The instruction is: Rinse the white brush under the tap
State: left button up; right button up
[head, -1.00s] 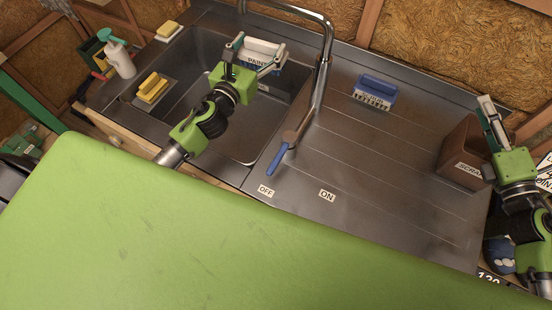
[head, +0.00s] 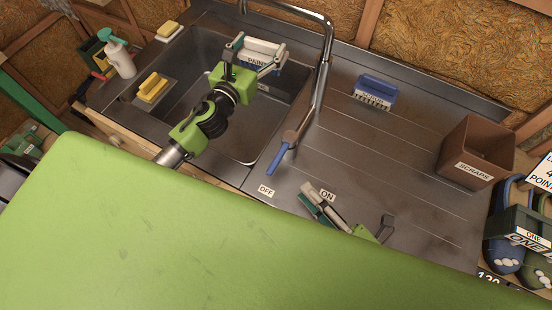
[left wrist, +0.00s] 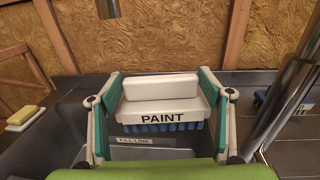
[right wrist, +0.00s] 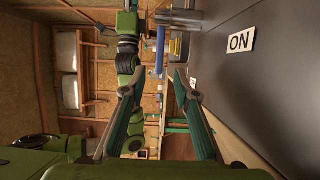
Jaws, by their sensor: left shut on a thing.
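The white brush (head: 262,48), marked PAINT with blue bristles, is between the fingers of my left gripper (head: 256,54), which is shut on it over the sink (head: 208,42). The left wrist view shows the brush (left wrist: 160,107) level, bristles down. The chrome tap (head: 328,35) arches over the sink; its spout end (left wrist: 108,8) shows above and left of the brush. No water is visible. The tap's blue lever (head: 279,160) points toward the OFF label (head: 266,191). My right gripper (head: 352,215) is open and empty near the ON label (head: 328,195), right of the lever.
A blue scrub brush (head: 376,90) lies on the drainboard (head: 410,150). A brown SCRAPS bin (head: 474,150) stands at its right end. Yellow sponges (head: 153,87) and a spray bottle (head: 120,58) are left of the sink. A green surface (head: 150,230) fills the foreground.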

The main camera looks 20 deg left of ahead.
aim_at(276, 160)
jog(key=x, duration=1.2)
jog(key=shift+s, duration=0.15)
grip_shut()
